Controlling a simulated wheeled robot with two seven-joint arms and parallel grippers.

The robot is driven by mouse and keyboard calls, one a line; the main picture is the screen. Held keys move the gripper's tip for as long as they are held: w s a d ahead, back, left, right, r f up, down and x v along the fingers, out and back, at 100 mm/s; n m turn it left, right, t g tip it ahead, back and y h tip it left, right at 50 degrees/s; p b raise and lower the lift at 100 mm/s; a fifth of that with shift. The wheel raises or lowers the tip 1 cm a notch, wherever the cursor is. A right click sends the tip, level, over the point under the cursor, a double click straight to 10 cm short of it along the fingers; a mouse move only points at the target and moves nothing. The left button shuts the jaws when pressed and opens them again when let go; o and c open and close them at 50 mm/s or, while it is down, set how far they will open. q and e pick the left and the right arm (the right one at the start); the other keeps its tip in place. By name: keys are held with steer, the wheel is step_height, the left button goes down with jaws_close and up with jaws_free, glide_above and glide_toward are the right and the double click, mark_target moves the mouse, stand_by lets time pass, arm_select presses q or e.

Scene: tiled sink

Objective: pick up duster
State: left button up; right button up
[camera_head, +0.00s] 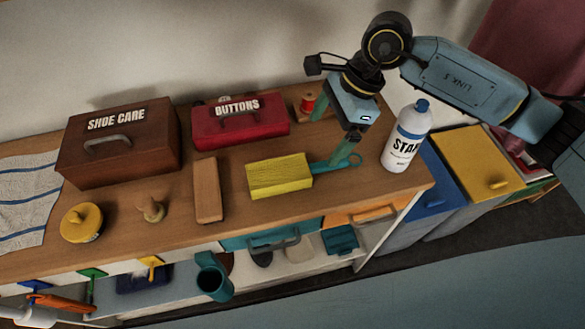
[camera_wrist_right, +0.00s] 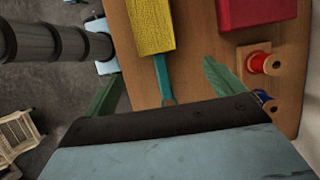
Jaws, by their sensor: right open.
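The duster is a yellow block (camera_head: 280,177) with a teal handle (camera_head: 333,164), lying on the wooden counter near its right end. The handle points right, toward the white bottle. My right gripper (camera_head: 335,130) is open and empty over the handle end, coming down from above. In the right wrist view the yellow block (camera_wrist_right: 152,25) is at the top and the teal handle (camera_wrist_right: 163,76) runs down between the two spread green fingers (camera_wrist_right: 163,88). The handle's end is partly hidden by the gripper body. My left gripper is not in view.
A white bottle with a blue cap (camera_head: 405,138) stands just right of the handle, close to my right gripper. A red buttons box (camera_head: 240,128) and red spool (camera_head: 308,103) sit behind. A wooden block (camera_head: 208,190) lies left of the duster. The counter's front edge is near.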

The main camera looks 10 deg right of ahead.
mark_target(307, 164)
steer(key=x, duration=0.4)
steer(key=shift+a+f, duration=0.25)
steer(key=shift+f, duration=0.1)
steer(key=shift+s+p+x, duration=0.2)
steer(key=shift+p+x, duration=0.1)
steer(key=shift+x, duration=2.35)
steer(key=shift+d, duration=0.1)
steer(key=c, duration=1.1)
